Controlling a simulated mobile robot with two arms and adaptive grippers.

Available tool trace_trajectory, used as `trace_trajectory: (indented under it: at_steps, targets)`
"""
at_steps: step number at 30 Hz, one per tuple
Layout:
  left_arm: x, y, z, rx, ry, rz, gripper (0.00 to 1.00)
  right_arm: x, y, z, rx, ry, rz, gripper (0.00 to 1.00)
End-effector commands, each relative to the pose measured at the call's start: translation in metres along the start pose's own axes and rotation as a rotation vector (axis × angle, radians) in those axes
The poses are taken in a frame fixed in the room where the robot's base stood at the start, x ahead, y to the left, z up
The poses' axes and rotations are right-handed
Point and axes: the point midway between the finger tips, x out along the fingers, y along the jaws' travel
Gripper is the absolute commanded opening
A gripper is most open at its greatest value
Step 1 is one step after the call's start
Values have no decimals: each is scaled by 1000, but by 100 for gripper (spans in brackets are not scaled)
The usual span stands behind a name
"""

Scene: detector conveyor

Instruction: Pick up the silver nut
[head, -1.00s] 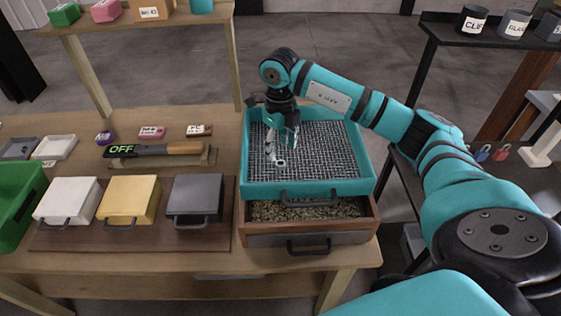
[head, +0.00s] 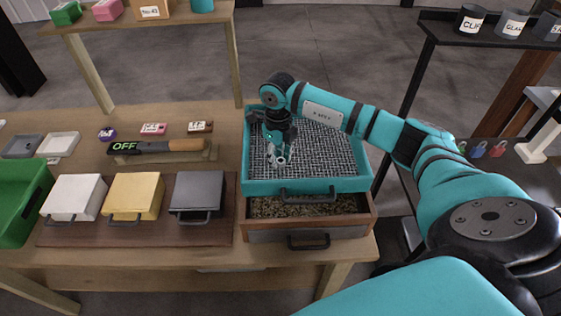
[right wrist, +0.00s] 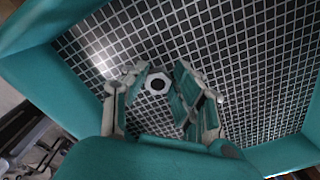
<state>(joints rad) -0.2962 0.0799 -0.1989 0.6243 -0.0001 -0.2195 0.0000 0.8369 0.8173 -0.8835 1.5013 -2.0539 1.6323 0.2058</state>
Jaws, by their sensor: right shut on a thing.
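The silver nut (right wrist: 158,83) is a small hexagonal ring with a dark hole, in the teal sieve tray (right wrist: 65,70) with a dark wire mesh floor. The tray also shows in the head view (head: 262,187). My right gripper (head: 278,160) points down into the left part of the tray. In the right wrist view its fingers (right wrist: 160,84) are on both sides of the nut and shut on it. The nut is at or close to the mesh; I cannot tell whether it is clear of it. My left gripper is not in view.
Below the sieve is a wooden drawer (head: 262,235) with granular filling. To the left stand white (head: 73,197), yellow (head: 134,196) and grey (head: 197,191) lidded boxes, and a detector (head: 160,147) reading OFF. A green bin (head: 18,205) is at the far left. Tray walls surround my gripper.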

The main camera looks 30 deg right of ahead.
Motion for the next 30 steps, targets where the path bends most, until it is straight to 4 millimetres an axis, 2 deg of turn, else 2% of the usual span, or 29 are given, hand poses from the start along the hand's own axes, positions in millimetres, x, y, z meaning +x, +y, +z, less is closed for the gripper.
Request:
trace_trajectory:
  at_steps: [2,11,14,24,30]
  targets:
    - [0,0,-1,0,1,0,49,0,0,0,0,0,0,0]
    - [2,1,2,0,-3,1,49,-4,0,1,0,-2,-1,0]
    - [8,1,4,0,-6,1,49,-14,-1,2,0,-5,-2,0]
    - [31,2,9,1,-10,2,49,-80,0,1,0,-5,-1,0]
    - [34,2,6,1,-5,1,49,-96,2,-1,-39,0,-1,0]
